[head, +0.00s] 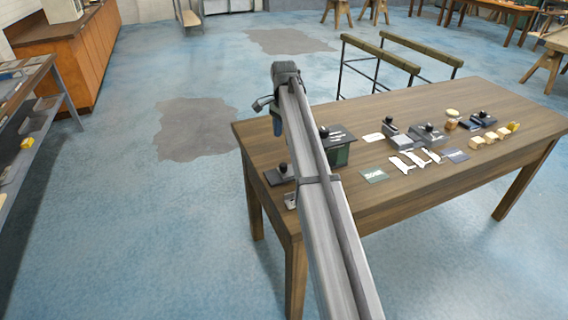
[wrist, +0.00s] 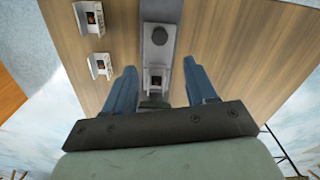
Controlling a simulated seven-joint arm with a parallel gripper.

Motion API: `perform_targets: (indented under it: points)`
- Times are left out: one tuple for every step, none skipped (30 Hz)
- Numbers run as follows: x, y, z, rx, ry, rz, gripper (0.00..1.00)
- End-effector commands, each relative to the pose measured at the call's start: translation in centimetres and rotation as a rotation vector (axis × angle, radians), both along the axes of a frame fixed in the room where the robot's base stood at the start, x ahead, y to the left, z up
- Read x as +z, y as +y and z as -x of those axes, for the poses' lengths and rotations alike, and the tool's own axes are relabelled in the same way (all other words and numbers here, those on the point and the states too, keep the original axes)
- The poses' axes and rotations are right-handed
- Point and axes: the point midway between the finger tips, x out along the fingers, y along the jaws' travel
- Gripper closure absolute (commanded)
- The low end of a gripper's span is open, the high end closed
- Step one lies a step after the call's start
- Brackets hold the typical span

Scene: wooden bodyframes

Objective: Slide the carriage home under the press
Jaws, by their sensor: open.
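My gripper (wrist: 159,66) is open, its two blue fingers apart with nothing held between them. In the head view my gripper (head: 277,124) hangs over the table's left end. Between and beyond the fingers in the wrist view is a grey block with a round knob (wrist: 160,36). A small bracket with a dark red-marked face (wrist: 154,82) lies nearer, between the fingers. In the head view a dark flat piece with a black knob (head: 281,174) sits at the table's left edge. A dark green block (head: 340,156) stands right of my arm. I cannot tell which is carriage or press.
The wooden table (head: 400,200) carries several knobbed grey blocks, including one in the middle (head: 428,134), white pieces (head: 406,163) and wooden blocks (head: 488,138) farther right. Two brackets lie left in the wrist view, one nearer (wrist: 101,66). My arm hides part of the table.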

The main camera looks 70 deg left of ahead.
Motion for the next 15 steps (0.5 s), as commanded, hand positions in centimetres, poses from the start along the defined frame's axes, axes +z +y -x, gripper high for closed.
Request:
perform_targets:
  points:
    - [-0.8,-0.1,0.0,0.001,0.0,0.002,0.44]
    - [-1.3,-0.1,0.0,0.001,0.0,0.002,0.44]
    - [-1.9,-0.1,0.0,0.001,0.0,0.002,0.44]
    - [-2.5,-0.1,0.0,0.002,0.001,0.001,0.44]
    - [-3.0,-0.1,0.0,0.002,0.001,0.001,0.44]
    - [-3.8,-0.1,0.0,0.002,0.0,0.002,0.44]
    - [-4.3,-0.1,0.0,0.002,0.0,0.002,0.44]
    - [-4.8,-0.1,0.0,0.002,0.0,0.002,0.44]
    - [-5.5,-0.1,0.0,0.003,0.0,0.002,0.44]
    - [-6.0,-0.1,0.0,0.003,0.001,0.001,0.44]
    - [-6.6,-0.1,0.0,0.003,0.001,0.001,0.44]
    - [-7.3,-0.1,0.0,0.003,0.0,0.002,0.44]
    - [-7.7,-0.1,0.0,0.003,0.0,0.002,0.44]
    - [-8.2,-0.1,0.0,0.003,0.0,0.002,0.44]
    - [-8.8,-0.1,0.0,0.003,0.001,0.001,0.44]
